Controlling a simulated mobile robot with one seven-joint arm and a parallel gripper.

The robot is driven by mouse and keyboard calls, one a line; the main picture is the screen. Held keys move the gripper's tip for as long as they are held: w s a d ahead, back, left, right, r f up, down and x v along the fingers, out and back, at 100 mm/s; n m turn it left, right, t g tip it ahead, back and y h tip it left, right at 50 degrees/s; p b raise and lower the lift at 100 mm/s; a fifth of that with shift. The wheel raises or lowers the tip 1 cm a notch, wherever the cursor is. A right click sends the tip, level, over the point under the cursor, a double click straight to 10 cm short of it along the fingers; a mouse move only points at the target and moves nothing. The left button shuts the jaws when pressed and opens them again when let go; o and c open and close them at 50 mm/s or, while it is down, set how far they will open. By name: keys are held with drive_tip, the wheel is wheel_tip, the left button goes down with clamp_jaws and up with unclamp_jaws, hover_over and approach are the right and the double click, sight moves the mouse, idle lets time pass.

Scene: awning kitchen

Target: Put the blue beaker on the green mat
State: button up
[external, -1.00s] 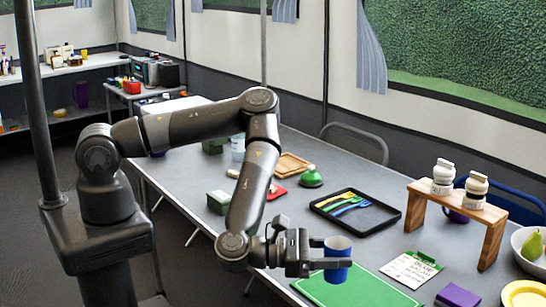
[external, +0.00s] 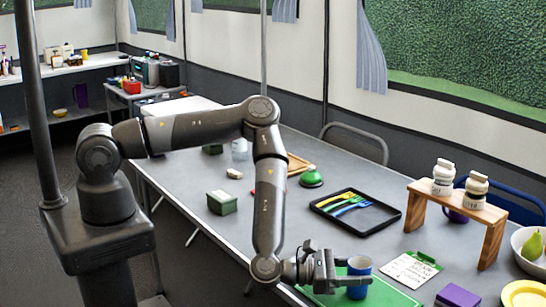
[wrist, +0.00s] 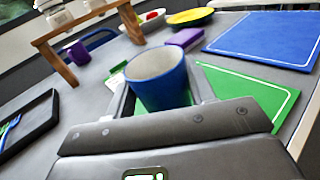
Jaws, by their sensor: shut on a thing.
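The blue beaker (external: 359,277) is upright between the fingers of my gripper (external: 350,281), which is shut on it. In the wrist view the beaker (wrist: 160,82) stands between both fingers, with its pale inside showing. The green mat (external: 388,293) lies flat on the table beneath and around the beaker; it also shows in the wrist view (wrist: 245,92). The beaker is over the mat, low down. I cannot tell whether its base touches the mat, as the gripper hides part of it.
A clipboard (external: 411,269) and a purple block (external: 457,297) lie right of the mat. A black tray with cutlery (external: 378,215) lies behind it. A wooden stand (external: 491,237) carries two white bottles. A blue mat (wrist: 270,38) shows in the wrist view.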

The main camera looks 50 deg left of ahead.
drive_tip(key=o, duration=1)
drive_tip(key=shift+f, duration=0.1)
drive_tip(key=shift+c, duration=0.2)
